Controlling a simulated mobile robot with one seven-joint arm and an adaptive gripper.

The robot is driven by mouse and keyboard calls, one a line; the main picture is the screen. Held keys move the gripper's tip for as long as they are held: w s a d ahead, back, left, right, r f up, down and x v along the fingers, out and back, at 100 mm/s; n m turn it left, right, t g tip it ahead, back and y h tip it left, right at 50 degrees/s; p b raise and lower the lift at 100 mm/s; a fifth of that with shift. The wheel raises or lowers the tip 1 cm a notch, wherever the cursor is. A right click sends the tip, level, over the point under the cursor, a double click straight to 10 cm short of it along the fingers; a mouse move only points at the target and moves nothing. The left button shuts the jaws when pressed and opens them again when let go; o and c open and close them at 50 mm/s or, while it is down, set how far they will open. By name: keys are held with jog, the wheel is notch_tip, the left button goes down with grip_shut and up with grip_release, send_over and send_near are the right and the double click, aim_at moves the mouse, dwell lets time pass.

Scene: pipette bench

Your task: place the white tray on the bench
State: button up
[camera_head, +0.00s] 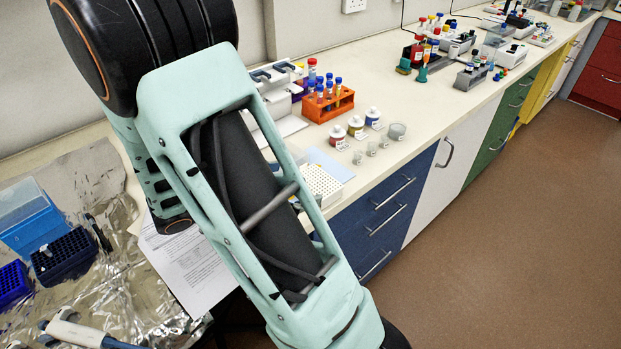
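A white rack with a grid of holes (322,184) sits on the bench (385,168) near its front edge, partly hidden behind my arm. It is the most tray-like white thing in view, but I cannot tell if it is the white tray. My arm fills the left middle of the view and hides part of the bench. My gripper is not in view, so I cannot see whether it holds anything.
An orange rack of tubes (328,107), small bottles (355,125) and small clear cups stand behind the white rack. Crumpled foil (120,290) at left carries a blue box (28,222), dark tip racks (65,257) and a pipette (75,333). Bare bench lies right of the cups.

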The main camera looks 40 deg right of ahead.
jog(key=v, duration=0.5)
jog(key=shift+a, duration=0.15)
dwell(0.3)
